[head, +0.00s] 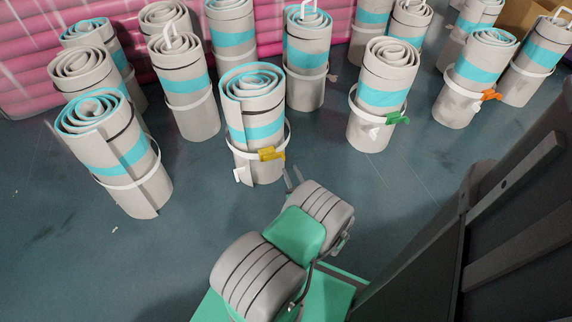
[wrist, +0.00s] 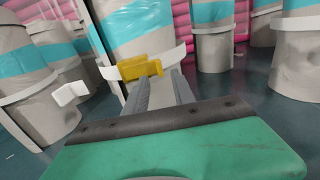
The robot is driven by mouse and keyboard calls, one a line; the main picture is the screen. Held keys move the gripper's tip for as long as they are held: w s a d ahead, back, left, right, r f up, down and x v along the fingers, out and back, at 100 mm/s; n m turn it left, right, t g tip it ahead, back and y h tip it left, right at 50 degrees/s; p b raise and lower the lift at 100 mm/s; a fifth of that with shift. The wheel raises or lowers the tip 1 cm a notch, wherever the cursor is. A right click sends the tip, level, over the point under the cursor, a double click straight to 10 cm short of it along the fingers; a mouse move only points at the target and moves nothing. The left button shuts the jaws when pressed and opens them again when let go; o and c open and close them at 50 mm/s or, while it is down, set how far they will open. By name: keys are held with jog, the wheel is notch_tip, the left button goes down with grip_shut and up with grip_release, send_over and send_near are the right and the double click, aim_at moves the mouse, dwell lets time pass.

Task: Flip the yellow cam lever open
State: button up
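The yellow cam lever (head: 270,154) sits on a white strap around a grey and light blue rolled track (head: 252,100) in the middle of the head view. In the wrist view the yellow lever (wrist: 140,68) is just beyond my fingertips, against the roll. My gripper (head: 293,177) is in front of the lever, a little to its right. In the wrist view my gripper (wrist: 158,85) has its two fingers apart with nothing between them. I cannot tell whether the fingers touch the lever.
Other rolls stand close by, one with a green lever (head: 397,118) and one with an orange lever (head: 490,95). A white tab (wrist: 70,93) sticks out at left in the wrist view. A pink inflatable wall (head: 35,60) is behind. The floor in front is clear.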

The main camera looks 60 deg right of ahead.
aim_at(284, 159)
jog(key=b+x, duration=0.5)
jog(key=x, duration=0.1)
jog(key=shift+w+f, duration=0.1)
jog(key=shift+f, duration=0.1)
jog(key=shift+w+r, duration=0.1)
jog(key=shift+r, duration=0.05)
jog(key=shift+c, duration=0.5)
grip_shut()
dwell(0.6)
